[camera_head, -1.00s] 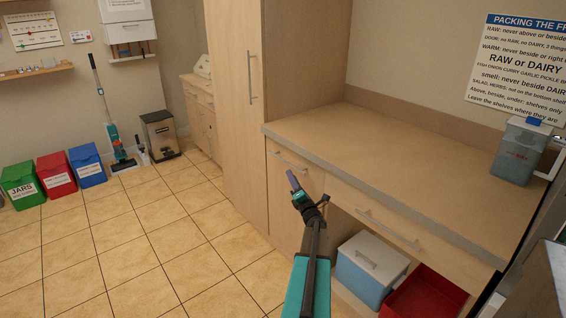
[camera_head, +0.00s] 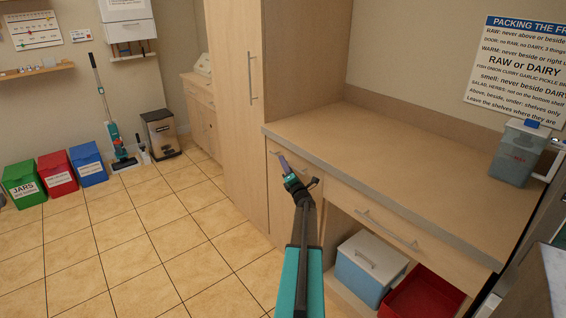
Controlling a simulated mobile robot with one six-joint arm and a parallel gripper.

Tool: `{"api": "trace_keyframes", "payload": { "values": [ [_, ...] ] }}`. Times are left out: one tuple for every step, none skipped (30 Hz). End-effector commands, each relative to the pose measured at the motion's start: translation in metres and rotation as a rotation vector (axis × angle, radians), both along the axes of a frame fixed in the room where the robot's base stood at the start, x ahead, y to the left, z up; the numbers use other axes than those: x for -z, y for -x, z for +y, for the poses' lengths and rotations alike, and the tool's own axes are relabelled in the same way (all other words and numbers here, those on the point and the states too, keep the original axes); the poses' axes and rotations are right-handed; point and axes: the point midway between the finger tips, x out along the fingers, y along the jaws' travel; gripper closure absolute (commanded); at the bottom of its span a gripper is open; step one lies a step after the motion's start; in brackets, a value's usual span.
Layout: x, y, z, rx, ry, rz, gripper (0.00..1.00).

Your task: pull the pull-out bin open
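The front of what looks like the pull-out bin (camera_head: 283,215) is the pale wood panel under the left end of the counter, beside the tall cabinet. It sits flush with the cabinet, so it looks closed. Its bar handle (camera_head: 274,153) runs along the top of the panel and is partly hidden by my gripper. My gripper (camera_head: 284,163) is in front of the handle, with its purple-grey tip over the handle's line. I cannot tell whether it touches the handle or whether its fingers are open.
A drawer with a bar handle (camera_head: 388,231) is to the right. Below it, a blue-grey cool box (camera_head: 366,268) and a red tray (camera_head: 424,294) stand in an open bay. The tall cabinet (camera_head: 235,110) stands at the left. The tiled floor (camera_head: 150,235) in front is clear.

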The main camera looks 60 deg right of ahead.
Motion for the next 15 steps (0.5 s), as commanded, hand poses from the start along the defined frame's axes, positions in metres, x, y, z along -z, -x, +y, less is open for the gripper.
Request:
{"api": "trace_keyframes", "payload": {
  "values": [
    [-0.001, -0.004, -0.004, 0.0, 0.0, 0.0, 0.72],
    [-0.002, -0.006, -0.005, 0.0, 0.0, 0.0, 0.72],
    [-0.002, -0.008, -0.007, 0.0, 0.0, 0.0, 0.72],
    [-0.003, -0.01, -0.008, 0.0, 0.0, 0.0, 0.72],
    [-0.003, -0.011, -0.008, 0.0, 0.0, 0.0, 0.72],
    [-0.003, -0.012, -0.009, -0.001, 0.0, 0.001, 0.72],
    [-0.003, -0.013, -0.01, -0.001, 0.0, 0.001, 0.72],
    [-0.004, -0.014, -0.01, -0.001, 0.0, 0.001, 0.72],
    [-0.004, -0.015, -0.011, -0.001, 0.0, 0.001, 0.72],
    [-0.004, -0.015, -0.011, 0.0, 0.0, 0.0, 0.72],
    [-0.004, -0.015, -0.011, -0.001, 0.0, 0.001, 0.72],
    [-0.004, -0.015, -0.011, 0.0, 0.0, 0.0, 0.72],
    [-0.004, -0.015, -0.011, 0.0, 0.0, 0.0, 0.72],
    [-0.004, -0.015, -0.011, 0.0, 0.0, 0.0, 0.72],
    [-0.004, -0.015, -0.011, 0.0, 0.0, 0.0, 0.72]
  ]
}}
